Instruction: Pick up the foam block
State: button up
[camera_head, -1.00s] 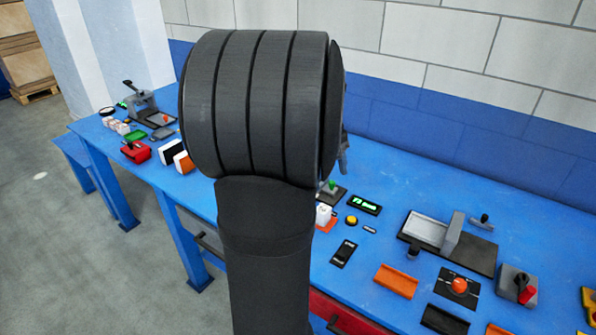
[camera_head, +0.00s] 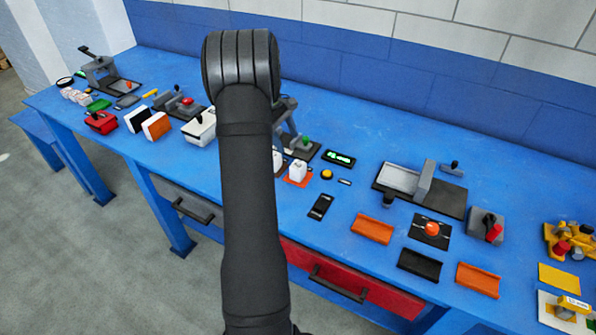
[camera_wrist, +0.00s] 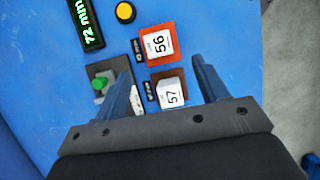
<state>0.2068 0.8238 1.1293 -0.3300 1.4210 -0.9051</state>
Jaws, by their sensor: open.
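My gripper (camera_wrist: 160,76) is open and empty in the wrist view, its two dark fingers pointing at the blue bench. A white block marked 57 (camera_wrist: 170,93) stands on a brown mat between the fingers' lines, apart from both. A white block marked 56 (camera_wrist: 157,44) stands on an orange mat just beyond. In the head view a white block on an orange mat (camera_head: 298,168) shows right of my arm, with another white block (camera_head: 277,160) partly hidden behind the arm. I cannot tell for certain which block is the foam one. My gripper is hidden by my arm in the head view.
A green-knobbed device (camera_wrist: 99,84) stands close by the left finger. A display reading 72 mm (camera_wrist: 86,22) and a yellow button (camera_wrist: 124,11) lie beyond. Toggle clamps, trays and a grey-black fixture (camera_head: 422,190) crowd the bench (camera_head: 345,250). A blue wall stands behind.

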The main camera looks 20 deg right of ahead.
aim_at(298, 164)
jog(key=x, duration=1.2)
jog(key=shift+w+d+f, duration=0.15)
jog(key=shift+f, duration=0.25)
jog(key=c, duration=1.1)
